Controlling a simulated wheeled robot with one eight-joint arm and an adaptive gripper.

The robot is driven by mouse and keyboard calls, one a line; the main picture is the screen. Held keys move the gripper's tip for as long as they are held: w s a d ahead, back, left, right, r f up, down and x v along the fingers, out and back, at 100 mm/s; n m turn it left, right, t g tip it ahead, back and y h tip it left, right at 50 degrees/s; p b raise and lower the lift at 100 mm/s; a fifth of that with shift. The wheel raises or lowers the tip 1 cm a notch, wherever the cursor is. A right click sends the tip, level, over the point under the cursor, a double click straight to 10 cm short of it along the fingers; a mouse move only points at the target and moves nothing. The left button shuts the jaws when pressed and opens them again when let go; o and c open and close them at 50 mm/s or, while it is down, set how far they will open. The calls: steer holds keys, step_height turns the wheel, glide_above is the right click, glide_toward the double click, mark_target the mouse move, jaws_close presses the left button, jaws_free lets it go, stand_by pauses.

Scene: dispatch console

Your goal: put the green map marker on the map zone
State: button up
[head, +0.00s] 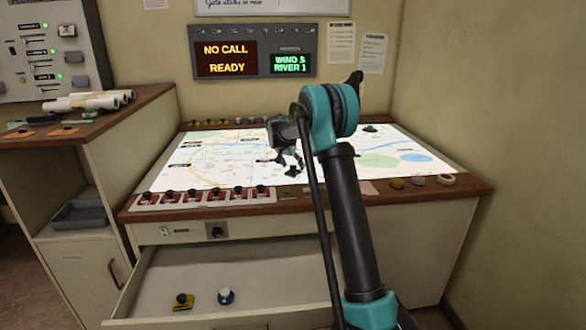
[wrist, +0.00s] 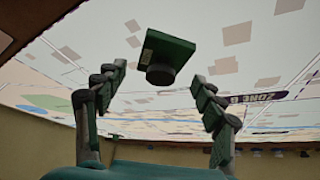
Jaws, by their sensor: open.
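A green map marker (wrist: 170,52), a square block with a dark round knob, shows between and beyond my gripper's fingers in the wrist view. In the head view a small dark green piece (head: 292,172) shows on the lit map (head: 220,160), just below my gripper (head: 289,160). My gripper is open; both fingers show apart in the wrist view (wrist: 160,95), with a gap to the marker. Another green piece (head: 370,128) lies at the map's far right. A purple strip lettered ZONE (wrist: 262,97) shows on the map in the wrist view.
Several red-based switches (head: 205,196) line the console's front edge. Small round items (head: 397,183) sit at its front right. An open drawer (head: 250,270) below holds a yellow piece (head: 182,301) and a blue-and-white piece (head: 226,296). A side cabinet (head: 95,130) stands left.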

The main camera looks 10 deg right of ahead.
steer(key=v, duration=1.1)
steer(key=s+d+f+n+y, duration=0.1)
steer(key=s+d+f+n, duration=0.15)
steer(key=s, duration=0.95)
steer(key=s+d+f+n+y, duration=0.1)
steer(key=s+d+f, duration=0.25)
steer(key=s, duration=0.95)
steer(key=s+f+n, duration=0.1)
steer(key=s+f, duration=0.2)
steer(key=s, duration=0.5)
steer(key=s+d+f+n+y, duration=0.1)
steer(key=s+f, duration=0.3)
steer(key=s, duration=0.5)
steer(key=s+f+n, duration=0.2)
steer(key=s+f, duration=0.2)
steer(key=s, duration=0.4)
steer(key=shift+s+d+f+g+y, duration=0.2)
steer(key=shift+d+g+y, duration=0.05)
steer(key=shift+g+y, duration=0.05)
